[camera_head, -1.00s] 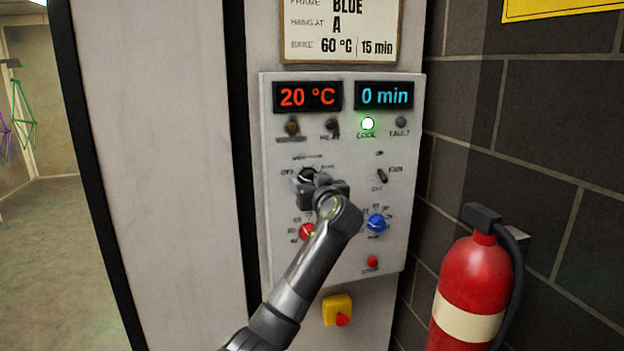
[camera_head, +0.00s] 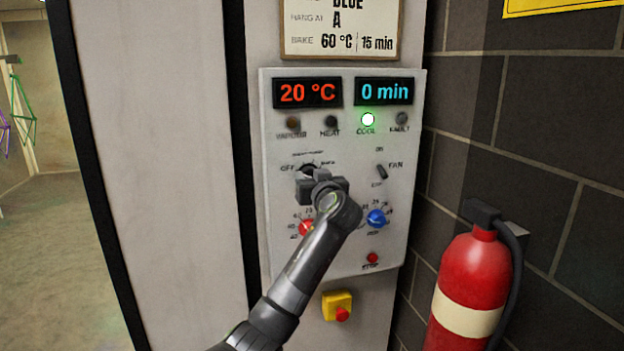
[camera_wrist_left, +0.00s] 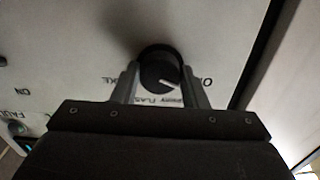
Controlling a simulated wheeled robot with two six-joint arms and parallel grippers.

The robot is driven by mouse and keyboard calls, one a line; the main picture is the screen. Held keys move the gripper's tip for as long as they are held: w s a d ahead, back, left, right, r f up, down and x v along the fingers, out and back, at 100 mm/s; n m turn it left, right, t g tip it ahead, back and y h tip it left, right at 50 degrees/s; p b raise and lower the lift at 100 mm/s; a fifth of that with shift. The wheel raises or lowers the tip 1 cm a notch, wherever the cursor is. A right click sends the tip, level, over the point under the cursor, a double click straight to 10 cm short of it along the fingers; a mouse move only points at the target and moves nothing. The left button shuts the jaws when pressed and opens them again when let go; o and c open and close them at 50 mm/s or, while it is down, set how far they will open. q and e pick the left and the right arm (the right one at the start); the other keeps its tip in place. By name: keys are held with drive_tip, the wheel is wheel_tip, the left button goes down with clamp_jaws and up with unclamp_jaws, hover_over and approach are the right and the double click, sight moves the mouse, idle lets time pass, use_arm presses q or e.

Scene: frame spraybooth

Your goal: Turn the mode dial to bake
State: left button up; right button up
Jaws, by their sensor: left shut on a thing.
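The mode dial (camera_head: 308,168) is a black round knob on the upper left of the light control panel (camera_head: 343,240). My left gripper (camera_head: 311,176) is at it in the head view and partly covers it. In the left wrist view, the dial (camera_wrist_left: 159,72) sits between the two fingers of my left gripper (camera_wrist_left: 158,77), which is shut on it. Its white pointer mark points to the lower right there, between OFF and the SPRAY and FLASH lettering. The BAKE label is on the other side, partly hidden by a finger. My right gripper is not in view.
Below are a red knob (camera_head: 306,228), a blue knob (camera_head: 376,218) and a red stop button (camera_head: 372,258). A fan switch (camera_head: 382,171) is to the right. The displays read 20 °C and 0 min, and the COOL lamp (camera_head: 368,120) glows. A fire extinguisher (camera_head: 468,280) stands at right.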

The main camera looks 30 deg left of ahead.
use_arm(q)
drive_tip(key=shift+m, duration=0.3)
drive_tip(key=m+p, duration=0.1)
drive_tip(key=m, duration=0.1)
drive_tip(key=shift+r+m, duration=0.1)
drive_tip(key=shift+m, duration=0.3)
drive_tip(key=m+p, duration=0.2)
drive_tip(key=m, duration=0.1)
drive_tip(key=shift+m, duration=0.4)
drive_tip(key=m+p, duration=0.4)
drive_tip(key=m, duration=0.2)
drive_tip(key=m+p, duration=0.3)
drive_tip(key=m, duration=0.1)
drive_tip(key=shift+r, duration=0.1)
drive_tip(key=m+p, duration=0.5)
drive_tip(key=m, duration=0.1)
drive_tip(key=shift+m, duration=0.4)
drive_tip(key=shift+f+m+p, duration=0.25)
drive_tip(key=shift+m+p, duration=0.3)
drive_tip(key=shift+m, duration=0.95)
